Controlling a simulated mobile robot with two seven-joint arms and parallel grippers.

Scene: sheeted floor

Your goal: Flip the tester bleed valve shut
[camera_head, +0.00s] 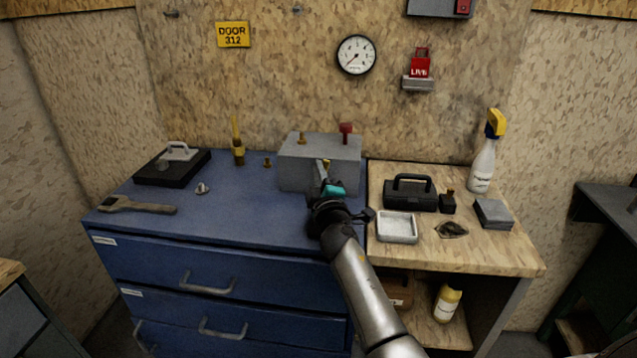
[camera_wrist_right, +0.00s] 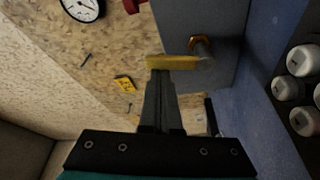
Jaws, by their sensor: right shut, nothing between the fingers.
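The tester is a grey box (camera_head: 300,168) at the back right of the blue cabinet top, with a red knob (camera_head: 346,128) and a brass fitting (camera_head: 302,138) on top. Its grey face (camera_wrist_right: 225,25) fills the upper middle of the right wrist view. A yellow lever (camera_wrist_right: 178,62) on a brass pivot (camera_wrist_right: 200,47) stands out from this face, apparently the bleed valve. My right gripper (camera_head: 322,168) is in front of the box. In the wrist view its fingers (camera_wrist_right: 159,78) are shut and empty, their tips at the lever's free end; contact is unclear. The left gripper is out of view.
A black case (camera_head: 410,192), white tray (camera_head: 397,228) and spray bottle (camera_head: 483,165) stand on the wooden bench at right. A wrench (camera_head: 135,206), black tray (camera_head: 150,170) and yellow-brass tool (camera_head: 238,145) lie or stand on the blue top. Its front middle is mostly clear.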

